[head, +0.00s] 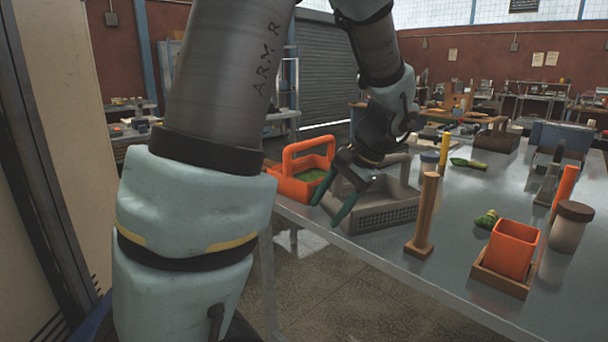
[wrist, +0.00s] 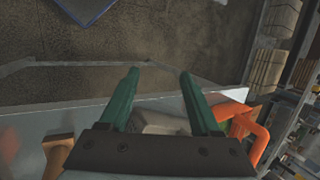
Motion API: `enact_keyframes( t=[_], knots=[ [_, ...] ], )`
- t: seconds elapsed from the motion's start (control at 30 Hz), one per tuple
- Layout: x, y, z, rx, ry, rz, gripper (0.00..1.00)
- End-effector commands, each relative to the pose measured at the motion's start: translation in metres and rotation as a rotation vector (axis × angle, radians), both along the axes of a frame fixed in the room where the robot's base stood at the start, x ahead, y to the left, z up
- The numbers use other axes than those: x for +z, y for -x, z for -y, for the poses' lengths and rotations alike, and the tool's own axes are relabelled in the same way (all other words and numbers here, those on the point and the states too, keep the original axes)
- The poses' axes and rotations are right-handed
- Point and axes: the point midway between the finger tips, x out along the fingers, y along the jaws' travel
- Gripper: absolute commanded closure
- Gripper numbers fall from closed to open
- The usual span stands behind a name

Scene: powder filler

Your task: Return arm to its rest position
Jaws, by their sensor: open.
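My gripper (head: 335,198) is at the left edge of the metal table in the head view, beside and in front of a grey basket. Its two green fingers point down and are spread apart. In the wrist view my gripper (wrist: 160,80) shows both fingers apart with nothing between their tips; the floor lies beyond them. My arm is bent, with its elbow raised out of the top of the head view.
An orange handled basket (head: 302,178) with green contents and the grey basket (head: 385,208) stand near my gripper. A wooden post (head: 424,215), an orange bin (head: 512,248) and a lidded jar (head: 571,228) stand on the table (head: 375,247). Floor is open left of the table.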

Motion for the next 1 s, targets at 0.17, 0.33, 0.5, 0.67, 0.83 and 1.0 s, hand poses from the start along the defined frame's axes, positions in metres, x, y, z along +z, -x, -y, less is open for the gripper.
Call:
enact_keyframes(
  t=[0.17,0.33,0.5,0.67,0.83,1.0],
  knots=[
    [-0.032,0.024,-0.051,0.2,0.22,-0.042,0.36],
    [-0.051,0.045,-0.083,0.39,0.403,-0.005,0.36],
    [-0.06,0.058,-0.107,0.537,0.514,0.067,0.36],
    [-0.063,0.062,-0.117,0.603,0.556,0.109,0.36],
    [-0.064,0.063,-0.118,0.61,0.561,0.115,0.36],
    [-0.064,0.063,-0.118,0.61,0.56,0.114,0.36]
  ],
)
